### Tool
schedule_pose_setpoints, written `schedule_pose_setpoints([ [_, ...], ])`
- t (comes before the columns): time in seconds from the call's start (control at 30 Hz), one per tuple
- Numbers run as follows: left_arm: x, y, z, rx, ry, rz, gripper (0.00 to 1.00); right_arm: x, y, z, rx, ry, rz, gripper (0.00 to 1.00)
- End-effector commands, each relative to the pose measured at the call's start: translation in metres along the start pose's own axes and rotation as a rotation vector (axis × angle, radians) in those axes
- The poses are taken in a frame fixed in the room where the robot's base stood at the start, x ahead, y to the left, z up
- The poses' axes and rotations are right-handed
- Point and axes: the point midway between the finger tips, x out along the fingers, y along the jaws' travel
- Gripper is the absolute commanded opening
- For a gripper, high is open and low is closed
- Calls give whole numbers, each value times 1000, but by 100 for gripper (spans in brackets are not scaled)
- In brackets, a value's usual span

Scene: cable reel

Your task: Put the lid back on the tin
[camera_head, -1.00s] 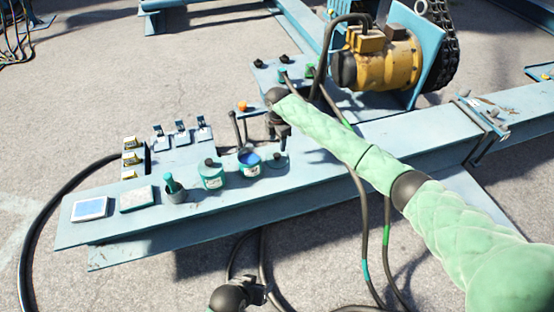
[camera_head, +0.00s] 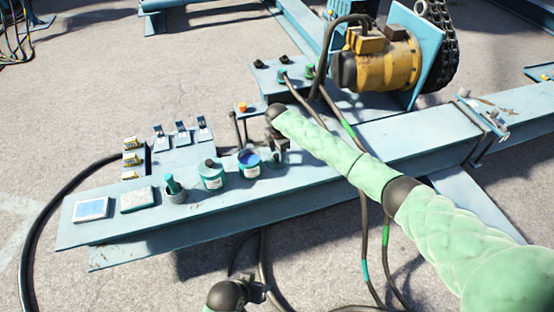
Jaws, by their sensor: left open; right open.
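The open tin (camera_head: 249,166), teal with a pale label and blue contents, stands upright on the blue beam. My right gripper (camera_head: 278,160) is open and points down just right of the tin, low over the beam. It covers the spot where the lid lay, so the lid is now mostly or wholly hidden. I cannot tell whether the fingers touch it. My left gripper (camera_head: 264,289) is open and empty at the bottom of the view, in front of the beam and away from the tin.
A closed teal tin (camera_head: 211,178) stands left of the open one, then a grey pot (camera_head: 177,196) with a teal-handled tool, a pad (camera_head: 137,200) and a screen device (camera_head: 91,209). Behind are an orange button (camera_head: 242,107) and levers. Cables hang in front of the beam (camera_head: 330,190).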

Motion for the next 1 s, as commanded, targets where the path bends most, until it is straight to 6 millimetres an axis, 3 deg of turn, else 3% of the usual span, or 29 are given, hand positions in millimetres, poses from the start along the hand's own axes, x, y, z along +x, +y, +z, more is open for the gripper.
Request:
schedule_pose_setpoints([
  [0.13, -3, 0, -2, 1, -1, 0, 51, 10, 0, 0, 1, -1, -1, 54],
  [0.47, 2, 0, 2, 0, -9, -1, 51, 10, 0, 0, 0, 0, 0, 54],
  [0.7, 3, -1, 3, 0, -11, -1, 51, 10, 0, 0, 0, 0, -1, 8],
  [0.8, 2, 0, 2, 0, -9, -1, 51, 10, 0, 0, 0, 0, 0, 2],
  [1.0, 0, 0, -1, 0, -2, 0, 51, 9, 0, 0, 0, 0, 0, 2],
])
